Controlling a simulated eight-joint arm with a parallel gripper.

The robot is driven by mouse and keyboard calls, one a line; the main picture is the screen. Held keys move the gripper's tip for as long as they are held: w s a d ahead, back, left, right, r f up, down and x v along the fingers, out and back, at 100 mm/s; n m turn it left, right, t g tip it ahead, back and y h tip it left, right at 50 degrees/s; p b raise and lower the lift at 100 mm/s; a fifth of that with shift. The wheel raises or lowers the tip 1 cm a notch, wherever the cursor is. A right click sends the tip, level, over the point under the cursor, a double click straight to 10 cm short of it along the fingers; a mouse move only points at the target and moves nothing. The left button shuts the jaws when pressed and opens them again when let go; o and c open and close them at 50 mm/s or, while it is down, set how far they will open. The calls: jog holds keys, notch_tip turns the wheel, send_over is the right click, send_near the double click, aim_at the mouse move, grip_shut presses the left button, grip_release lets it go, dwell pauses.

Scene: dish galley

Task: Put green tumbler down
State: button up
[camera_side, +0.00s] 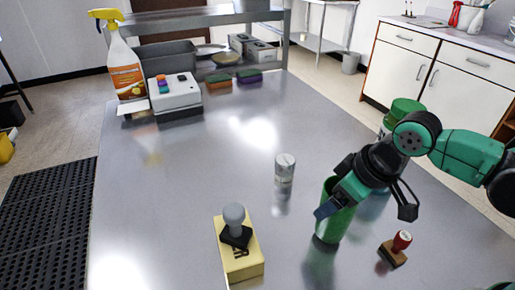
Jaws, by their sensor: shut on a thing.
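The green tumbler (333,222) is at the right centre of the metal table in the side view. It looks upright, with its base at or very near the table top; I cannot tell whether it touches. My gripper (335,205) is shut on the tumbler, coming in from the right. The dark fingers and wrist hide part of the tumbler's rim and right side.
A clear glass (285,170) stands behind the tumbler. A green-lidded container (401,112) is behind my arm. The table's middle (210,170) is clear.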

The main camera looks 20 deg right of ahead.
jog(key=shift+f, duration=0.75)
jog(key=shift+f, duration=0.15)
jog(key=o, duration=1.2)
jog(key=v, duration=1.2)
jog(key=w+d+f+m+t, duration=0.1)
jog(key=d, duration=0.1)
jog(key=w+d+f+m+t+h, duration=0.1)
jog(key=w+d+m, duration=0.1)
jog(key=d, duration=0.1)
jog(key=w+d+f+m+t, duration=0.1)
jog(key=d, duration=0.1)
jog(key=shift+w+d+f+m+h, duration=0.15)
jog(key=shift+d+m+h, duration=0.15)
jog(key=shift+h, duration=0.1)
